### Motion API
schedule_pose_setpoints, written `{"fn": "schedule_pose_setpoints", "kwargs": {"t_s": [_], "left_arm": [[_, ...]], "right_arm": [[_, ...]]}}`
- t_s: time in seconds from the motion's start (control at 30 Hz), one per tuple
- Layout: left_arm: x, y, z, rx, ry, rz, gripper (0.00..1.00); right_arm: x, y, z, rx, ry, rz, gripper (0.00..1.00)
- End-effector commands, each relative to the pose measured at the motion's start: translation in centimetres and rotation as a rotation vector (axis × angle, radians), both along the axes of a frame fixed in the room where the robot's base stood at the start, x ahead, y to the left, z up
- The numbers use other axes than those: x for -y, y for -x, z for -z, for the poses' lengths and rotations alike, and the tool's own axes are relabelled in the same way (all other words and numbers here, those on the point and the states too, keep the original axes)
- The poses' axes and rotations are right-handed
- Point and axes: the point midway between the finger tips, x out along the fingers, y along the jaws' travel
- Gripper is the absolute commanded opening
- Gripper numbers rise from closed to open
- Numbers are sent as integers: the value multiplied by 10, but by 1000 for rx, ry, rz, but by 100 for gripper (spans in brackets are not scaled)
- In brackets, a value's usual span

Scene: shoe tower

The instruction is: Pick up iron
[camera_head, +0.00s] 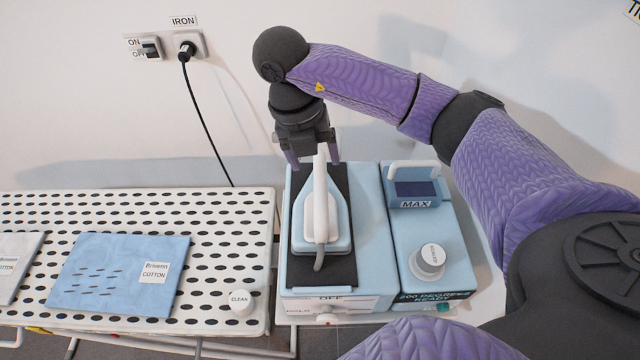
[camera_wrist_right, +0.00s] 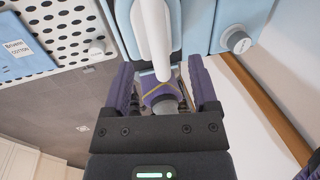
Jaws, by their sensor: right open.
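The light blue iron (camera_head: 341,238) with a white handle lies on the black pad of a blue steam station (camera_head: 370,220). Its handle runs toward my right gripper (camera_head: 312,162), which is at the far end of the iron, pointing down. In the right wrist view, the white handle (camera_wrist_right: 155,35) reaches down between the two purple fingers of the open right gripper (camera_wrist_right: 162,75). The fingers stand apart on either side of it; whether either touches cannot be told. My left gripper is not in view.
A white perforated ironing board (camera_head: 225,215) stands at left with a blue cotton cloth (camera_head: 105,275) on it. A control unit with a MAX display (camera_head: 415,190) and a knob (camera_head: 429,260) is right of the iron. The wall is close behind, with a plugged outlet (camera_head: 188,47).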

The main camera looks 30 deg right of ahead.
Motion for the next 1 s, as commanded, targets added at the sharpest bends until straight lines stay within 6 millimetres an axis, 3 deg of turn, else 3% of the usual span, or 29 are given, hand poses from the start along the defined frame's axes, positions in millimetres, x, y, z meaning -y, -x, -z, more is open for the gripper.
{"fn": "schedule_pose_setpoints", "kwargs": {"t_s": [0.07,0.47,1.0], "left_arm": [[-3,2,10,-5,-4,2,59],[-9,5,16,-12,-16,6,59],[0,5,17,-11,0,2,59]], "right_arm": [[3,3,22,-7,1,2,76],[14,6,87,-8,-4,-2,76],[14,6,92,-5,-5,-5,76]]}}
